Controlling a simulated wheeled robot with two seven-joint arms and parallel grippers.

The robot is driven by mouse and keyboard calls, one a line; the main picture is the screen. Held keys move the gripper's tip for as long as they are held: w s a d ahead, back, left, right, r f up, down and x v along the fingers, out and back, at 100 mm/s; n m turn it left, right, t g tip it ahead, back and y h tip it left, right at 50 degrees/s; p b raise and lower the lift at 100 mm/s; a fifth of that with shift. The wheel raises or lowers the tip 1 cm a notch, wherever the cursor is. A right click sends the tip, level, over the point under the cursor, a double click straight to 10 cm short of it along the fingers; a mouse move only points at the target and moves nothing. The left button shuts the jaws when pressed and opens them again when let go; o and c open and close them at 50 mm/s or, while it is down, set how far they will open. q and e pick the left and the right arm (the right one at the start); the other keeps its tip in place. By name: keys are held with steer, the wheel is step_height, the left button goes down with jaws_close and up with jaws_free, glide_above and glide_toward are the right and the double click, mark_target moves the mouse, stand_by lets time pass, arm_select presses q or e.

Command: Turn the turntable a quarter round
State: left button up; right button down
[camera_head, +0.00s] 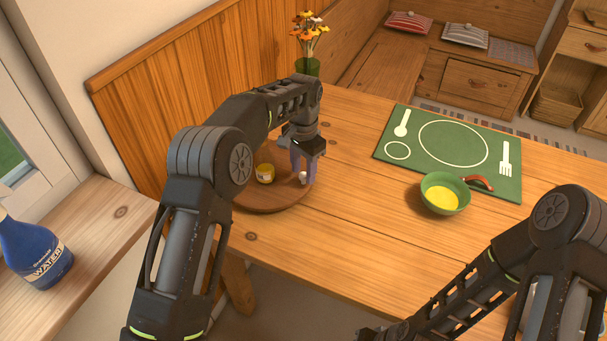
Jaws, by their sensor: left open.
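The turntable (268,198) is a round wooden disc on the table, left of the picture's middle. My left arm covers part of it. A small yellow jar (265,174) with a pale label stands on it. A small white item (303,178) is at its right side, partly hidden by the gripper. My left gripper (303,172) is over the turntable's right part with its fingers pointing down, open. I cannot tell whether the fingers touch the disc or the white item. My right arm comes in at the lower right, and its fingers do not show.
A green placemat (455,135) lies to the right, with a green bowl (445,194) of yellow food at its near edge. A flower vase (308,66) stands behind the left gripper. A blue water bottle (35,250) stands on the left ledge. The table between turntable and bowl is clear.

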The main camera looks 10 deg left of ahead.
arm_select(q)
step_height(320, 180, up, 6)
steer(key=shift+f, duration=0.1)
steer(key=shift+s+f, duration=0.1)
stand_by(0.5)
